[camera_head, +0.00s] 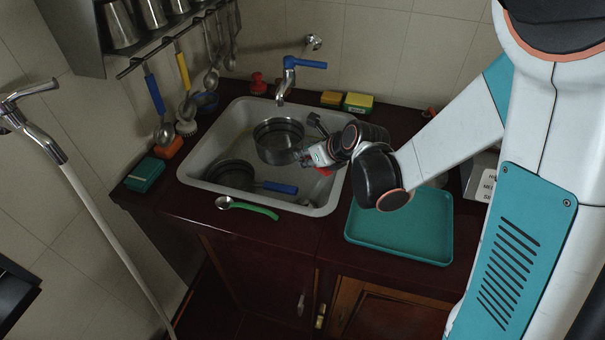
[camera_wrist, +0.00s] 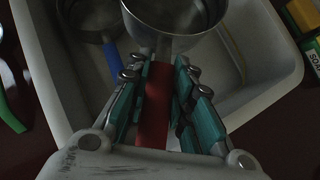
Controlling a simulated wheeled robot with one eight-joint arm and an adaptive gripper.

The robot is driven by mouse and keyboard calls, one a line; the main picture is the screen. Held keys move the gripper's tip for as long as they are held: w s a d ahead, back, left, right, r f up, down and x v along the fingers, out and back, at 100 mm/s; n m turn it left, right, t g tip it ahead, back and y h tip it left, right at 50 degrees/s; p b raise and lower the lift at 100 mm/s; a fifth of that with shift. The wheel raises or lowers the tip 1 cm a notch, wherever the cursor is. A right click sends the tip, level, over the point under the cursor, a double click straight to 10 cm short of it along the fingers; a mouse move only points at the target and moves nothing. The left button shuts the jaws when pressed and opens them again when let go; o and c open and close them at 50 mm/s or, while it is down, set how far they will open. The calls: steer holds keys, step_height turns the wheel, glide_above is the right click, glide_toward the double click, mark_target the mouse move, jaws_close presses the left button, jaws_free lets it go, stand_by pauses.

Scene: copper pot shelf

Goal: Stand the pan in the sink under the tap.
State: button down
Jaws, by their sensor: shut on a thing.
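A round steel pan (camera_head: 278,153) with a red handle (camera_wrist: 155,105) is inside the sink's outline, below and slightly left of the tap (camera_head: 287,80). My gripper (camera_head: 306,157) is shut on the red handle, to the pan's right. In the wrist view the handle runs between my finger pads (camera_wrist: 160,78) to the pan (camera_wrist: 172,12) at the top edge. The pan looks level; I cannot tell whether its base touches the sink floor. The white sink (camera_head: 205,140) is set in a dark red counter. The tap has a blue lever.
A second, dark pan (camera_head: 232,175) with a blue handle (camera_head: 278,187) lies in the sink's front left. A green-handled spoon (camera_head: 248,208) lies on the front edge. A teal tray (camera_head: 410,235) sits right. Sponges (camera_head: 357,102) stand behind; utensils (camera_head: 155,95) hang left.

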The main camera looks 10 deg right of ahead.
steer(key=shift+f+b, duration=0.95)
steer(key=shift+f, duration=1.4)
